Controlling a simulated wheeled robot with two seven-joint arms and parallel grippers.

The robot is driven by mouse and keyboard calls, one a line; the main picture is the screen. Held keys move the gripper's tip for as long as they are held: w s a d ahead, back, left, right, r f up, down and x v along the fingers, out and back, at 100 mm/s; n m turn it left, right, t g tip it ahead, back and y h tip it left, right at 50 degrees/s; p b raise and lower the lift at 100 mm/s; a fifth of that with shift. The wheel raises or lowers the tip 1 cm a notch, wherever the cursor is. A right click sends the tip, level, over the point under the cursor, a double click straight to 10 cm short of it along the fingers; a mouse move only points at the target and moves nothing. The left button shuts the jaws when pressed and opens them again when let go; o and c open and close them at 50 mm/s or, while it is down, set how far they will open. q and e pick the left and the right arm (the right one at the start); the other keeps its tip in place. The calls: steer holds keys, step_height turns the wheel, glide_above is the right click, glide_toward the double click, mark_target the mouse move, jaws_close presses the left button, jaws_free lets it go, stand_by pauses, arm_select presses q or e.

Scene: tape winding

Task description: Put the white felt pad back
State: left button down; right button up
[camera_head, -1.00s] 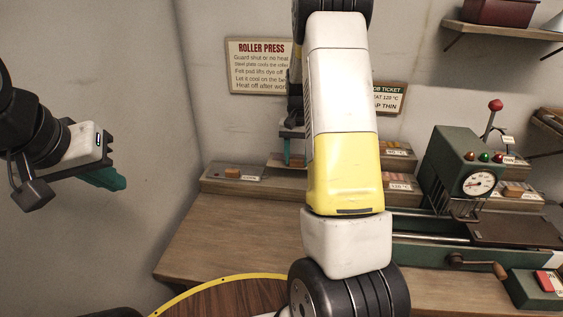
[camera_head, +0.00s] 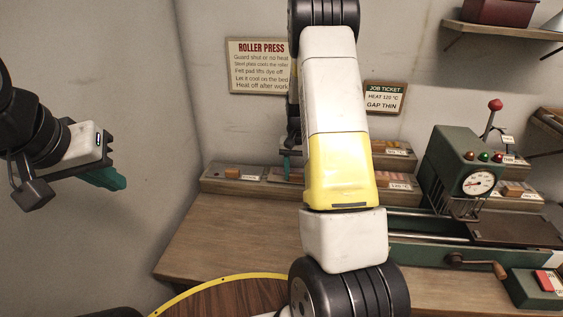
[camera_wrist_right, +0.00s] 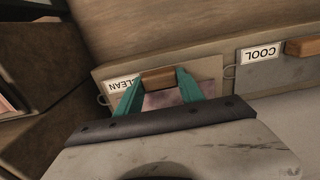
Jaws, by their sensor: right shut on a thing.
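The felt pad (camera_wrist_right: 178,96) shows in the right wrist view as a pale patch with purplish stains, below a wooden handle (camera_wrist_right: 158,79). It is at the rack place labelled CLEAN (camera_wrist_right: 123,83). My right gripper (camera_wrist_right: 159,82) is shut on the handle, with one teal finger on each side. Whether the pad rests fully on the rack I cannot tell. In the head view my right gripper (camera_head: 286,168) is at the rack, mostly hidden behind my arm. My left gripper (camera_head: 108,179) hangs at the left, away from the bench; its finger gap is unclear.
A plate labelled COOL (camera_wrist_right: 280,68) with a wooden handle stands beside the CLEAN place. The stepped wooden rack (camera_head: 210,185) runs along the wall. The green roller press (camera_head: 450,160) is at the right. The bench's left part (camera_head: 220,235) is clear.

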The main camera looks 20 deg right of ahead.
mark_target(296, 173)
steer(key=shift+f, duration=0.25)
steer(key=o, duration=1.5)
steer(key=shift+c, duration=0.2)
step_height(296, 173, up, 13)
steer(key=s+a+r+n+t+y, duration=0.1)
steer(key=s+a+r+n+t, duration=0.15)
steer(key=s+a+r, duration=0.65)
steer(key=s+a+r+n+t, duration=0.1)
steer(key=s+a+r+t, duration=0.1)
steer(key=s, duration=0.7)
steer(key=s+a+r+n+t+y, duration=0.1)
steer(key=s+a+r+n, duration=0.1)
steer(key=s, duration=0.6)
steer(key=shift+s+a+r+t, duration=0.35)
steer(key=shift+a+r, duration=0.3)
steer(key=shift+a, duration=0.1)
